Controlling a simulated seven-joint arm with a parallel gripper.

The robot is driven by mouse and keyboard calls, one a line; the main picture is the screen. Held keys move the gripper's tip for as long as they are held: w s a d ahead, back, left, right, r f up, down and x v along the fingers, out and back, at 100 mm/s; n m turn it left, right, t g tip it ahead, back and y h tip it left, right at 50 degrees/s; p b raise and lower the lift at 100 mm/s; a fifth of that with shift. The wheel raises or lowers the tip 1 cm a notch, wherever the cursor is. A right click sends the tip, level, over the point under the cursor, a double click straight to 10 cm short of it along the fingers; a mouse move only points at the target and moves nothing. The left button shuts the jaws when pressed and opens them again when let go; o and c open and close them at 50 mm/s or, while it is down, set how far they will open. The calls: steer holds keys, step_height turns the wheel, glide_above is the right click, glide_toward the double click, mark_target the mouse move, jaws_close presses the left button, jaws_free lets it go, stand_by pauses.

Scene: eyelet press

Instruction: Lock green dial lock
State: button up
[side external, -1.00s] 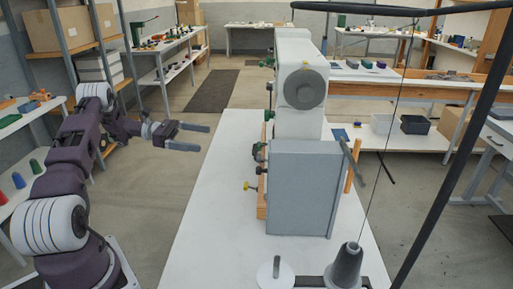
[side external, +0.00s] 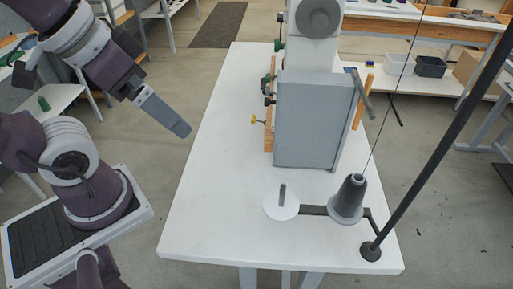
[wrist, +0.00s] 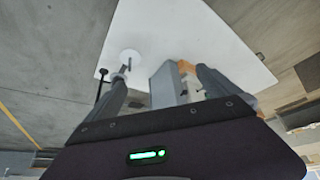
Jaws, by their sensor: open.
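Small green parts show on the left side of the white and grey press (side external: 310,115): an upper green part (side external: 278,45) and a dark green knob (side external: 266,82). I cannot tell which is the green dial lock, or how it is turned. My gripper (side external: 184,129) hangs tilted down by the table's left edge, left of the press and apart from it. In the wrist view my gripper (wrist: 163,80) has its two fingers wide apart with nothing held. The grey box of the press (wrist: 165,85) shows between the fingers.
A thread cone (side external: 349,197) and a white disc (side external: 281,207) stand at the front of the white table (side external: 215,215). A dark slanted pole (side external: 440,130) rises at right. The table's left part is clear.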

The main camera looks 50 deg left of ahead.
steer(key=shift+s, duration=0.15)
steer(key=shift+c, duration=0.4)
